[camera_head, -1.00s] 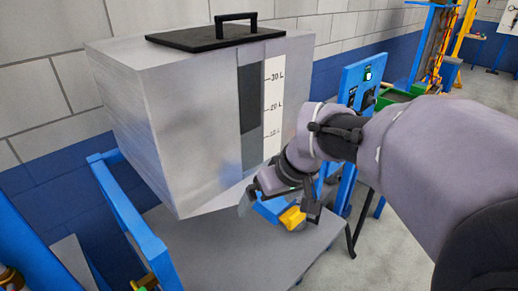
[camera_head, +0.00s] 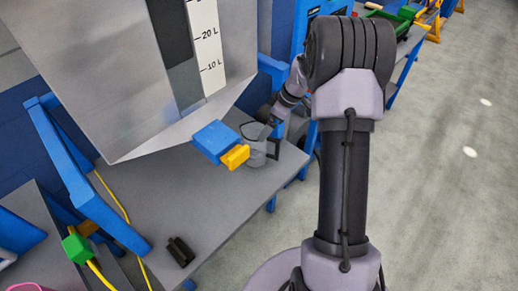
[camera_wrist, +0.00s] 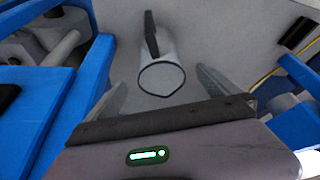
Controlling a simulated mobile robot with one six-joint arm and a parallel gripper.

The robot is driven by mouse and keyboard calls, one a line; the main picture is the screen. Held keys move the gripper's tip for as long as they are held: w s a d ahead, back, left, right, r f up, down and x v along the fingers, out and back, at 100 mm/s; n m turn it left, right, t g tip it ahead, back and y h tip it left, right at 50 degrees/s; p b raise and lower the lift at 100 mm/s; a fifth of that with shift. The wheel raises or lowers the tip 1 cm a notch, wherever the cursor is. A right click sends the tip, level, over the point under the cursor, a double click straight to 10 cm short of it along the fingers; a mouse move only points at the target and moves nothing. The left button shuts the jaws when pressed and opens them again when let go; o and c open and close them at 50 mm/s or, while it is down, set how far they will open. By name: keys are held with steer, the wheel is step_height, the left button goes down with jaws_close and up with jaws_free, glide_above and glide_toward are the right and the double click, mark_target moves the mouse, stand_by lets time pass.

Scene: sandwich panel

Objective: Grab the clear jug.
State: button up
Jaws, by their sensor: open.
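The clear jug (camera_head: 253,150) stands on the grey table under the metal tank, just right of the blue valve. Its dark handle faces right in the head view. In the wrist view the jug (camera_wrist: 168,50) is seen from above, its dark-edged rim towards me and its handle at the far side. My gripper (camera_head: 269,131) is at the jug's back right in the head view, partly overlapping it. In the wrist view my gripper (camera_wrist: 160,78) is open, with one finger each side of the jug's rim and visible gaps. Contact cannot be told from the head view.
The blue valve (camera_head: 213,139) with a yellow handle (camera_head: 235,157) sticks out beside the jug. The tank (camera_head: 110,75) hangs above. A small black block (camera_head: 180,252) lies at the table's front. Blue frame posts (camera_wrist: 62,95) flank my wrist view. The table's middle is clear.

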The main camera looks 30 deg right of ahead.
mark_target(259, 144)
steer(key=b+x, duration=0.1)
steer(key=x, duration=0.3)
steer(key=b+x, duration=0.2)
steer(key=x, duration=0.2)
steer(key=d+b+x, duration=0.1)
steer(key=x, duration=0.4)
steer(key=shift+s+f, duration=0.35)
steer(key=shift+s, duration=0.05)
steer(key=shift+w+a+f, duration=0.1)
steer(key=shift+w+f, duration=0.1)
steer(key=shift+s+r, duration=0.1)
steer(key=shift+r, duration=0.05)
steer(key=shift+c, duration=0.7)
steer(key=c, duration=1.1)
